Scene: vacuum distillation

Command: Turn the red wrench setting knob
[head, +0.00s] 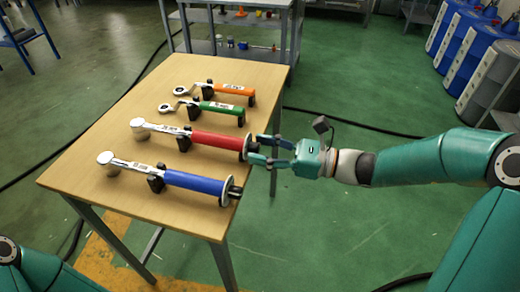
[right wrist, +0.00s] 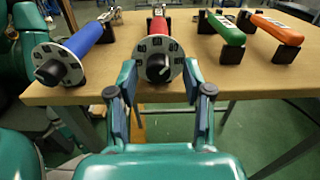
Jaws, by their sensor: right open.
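The red wrench (head: 205,140) lies on black supports on the wooden table, second from the front, with its knob end at the table's right edge. In the right wrist view its round white dial (right wrist: 178,50) with dark markings faces me, and the black setting knob (right wrist: 158,67) sits at its centre. My right gripper (head: 258,150) is open at the knob end. In the right wrist view its fingers (right wrist: 162,85) stand on either side below the knob; I cannot tell whether they touch it. My left gripper is out of view.
A blue wrench (head: 190,182) lies in front of the red one; green (head: 215,107) and orange (head: 232,89) wrenches lie behind. All rest on the table (head: 100,192). A grey shelf (head: 225,47) stands behind. Blue and grey drums (head: 490,80) stand at right.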

